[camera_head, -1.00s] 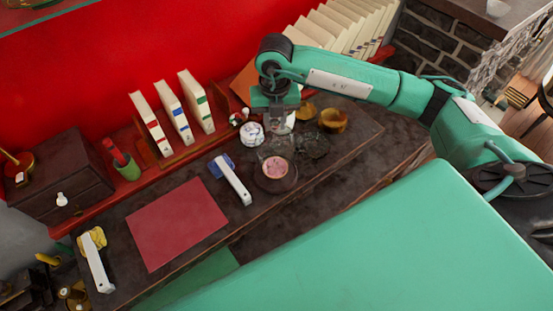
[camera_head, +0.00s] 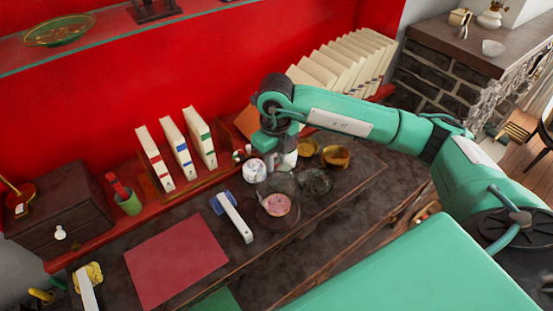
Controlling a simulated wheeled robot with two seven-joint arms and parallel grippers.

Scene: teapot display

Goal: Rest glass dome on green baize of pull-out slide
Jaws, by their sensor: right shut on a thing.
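My right gripper (camera_head: 277,149) comes in from the right over the back of the desk. It is shut, apparently on the glass dome (camera_head: 276,183), which is faint and transparent. The dome shows above and around a pink disc (camera_head: 278,204) on a round dark base; I cannot tell whether it touches the base. A strip of green baize (camera_head: 217,300) shows at the bottom edge, below the desk's front edge, mostly out of frame. My left gripper is not in view.
A red mat (camera_head: 177,260) and a white-handled tool (camera_head: 236,218) lie on the desk. A white pot (camera_head: 254,171), a dark glass dish (camera_head: 314,182) and amber bowls (camera_head: 336,157) stand close to the gripper. Upright books (camera_head: 201,138) line the back.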

